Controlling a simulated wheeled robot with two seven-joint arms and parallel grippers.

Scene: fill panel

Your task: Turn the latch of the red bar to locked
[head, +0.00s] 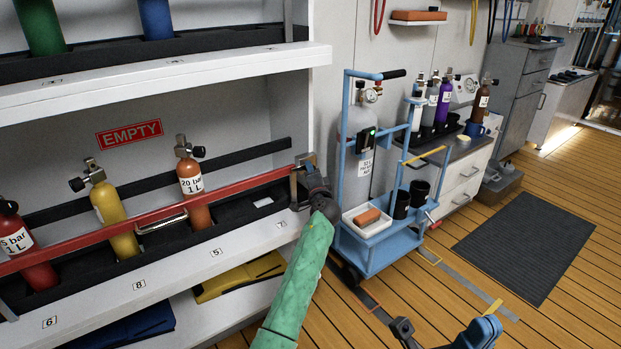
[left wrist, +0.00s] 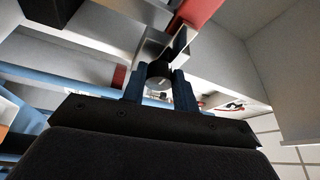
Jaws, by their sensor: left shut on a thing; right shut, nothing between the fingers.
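The red bar (head: 150,217) runs across the front of the cylinder shelf and ends at its right post. It shows as a red piece at the top of the left wrist view (left wrist: 200,10). My left gripper (head: 308,182) is at the bar's right end. In the left wrist view its fingers (left wrist: 160,88) are shut on a dark round latch knob (left wrist: 160,70), beside a metal bracket (left wrist: 150,45). The latch is mostly hidden by the gripper in the head view, and I cannot tell its angle. My right gripper (head: 482,331) is shut and empty at the bottom edge, partly cut off.
Yellow (head: 112,215), orange (head: 194,190) and red (head: 22,250) cylinders stand behind the bar, under an EMPTY sign (head: 129,133). A blue trolley (head: 375,250) with a grey cylinder stands close right of my left gripper. A dark mat (head: 525,245) lies on the open wooden floor.

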